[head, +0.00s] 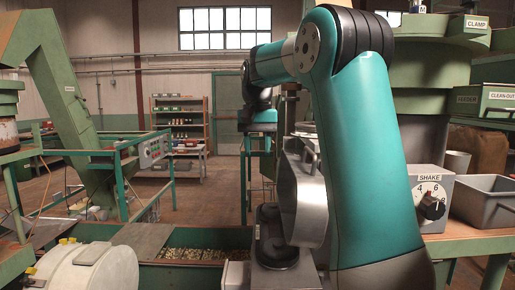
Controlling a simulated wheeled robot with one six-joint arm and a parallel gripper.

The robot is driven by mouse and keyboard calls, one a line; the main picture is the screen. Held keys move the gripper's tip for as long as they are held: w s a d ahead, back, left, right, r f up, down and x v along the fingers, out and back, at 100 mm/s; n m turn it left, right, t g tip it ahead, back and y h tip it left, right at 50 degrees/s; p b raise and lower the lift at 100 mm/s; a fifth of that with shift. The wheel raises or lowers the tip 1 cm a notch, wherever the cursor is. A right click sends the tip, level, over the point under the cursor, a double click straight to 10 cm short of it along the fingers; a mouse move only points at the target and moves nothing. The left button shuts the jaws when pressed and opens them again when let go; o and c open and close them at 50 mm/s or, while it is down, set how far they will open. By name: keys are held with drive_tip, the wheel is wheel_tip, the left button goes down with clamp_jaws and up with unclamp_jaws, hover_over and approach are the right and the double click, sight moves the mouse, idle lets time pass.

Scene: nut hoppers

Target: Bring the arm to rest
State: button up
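My teal arm (375,165) rises at the right of centre in the head view. It bends at a black and teal elbow near the top, and its forearm (270,62) reaches away to the left. The wrist (260,112) hangs down at the forearm's far end, in the air above the floor area. The fingers of my gripper cannot be made out against the background there. I cannot tell whether they are open or shut, or whether they hold anything.
A green hopper trough (205,242) with many small nuts lies below the arm. A white drum (85,268) is at lower left. At right stand a grey box with a SHAKE dial (432,203) and a grey bin (485,205). Shelves (180,120) stand far back.

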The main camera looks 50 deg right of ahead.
idle(0.6)
drive_tip(key=s+a+f+n+b, duration=0.1)
drive_tip(key=a+f+n, duration=0.3)
drive_tip(key=a, duration=0.6)
drive_tip(key=s+a+f+n+b, duration=0.15)
drive_tip(key=a+f+n, duration=0.3)
drive_tip(key=a, duration=0.55)
drive_tip(key=s+a+f+n+y, duration=0.2)
drive_tip(key=s+a+f+n, duration=0.2)
drive_tip(key=s+a, duration=0.4)
drive_tip(key=s+a+f+n+y, duration=0.2)
drive_tip(key=s+a+f+n, duration=0.2)
drive_tip(key=s+a, duration=0.4)
drive_tip(key=shift+s+f+n, duration=0.35)
drive_tip(key=shift+s+f, duration=0.05)
drive_tip(key=shift+s, duration=0.15)
drive_tip(key=shift+a, duration=0.1)
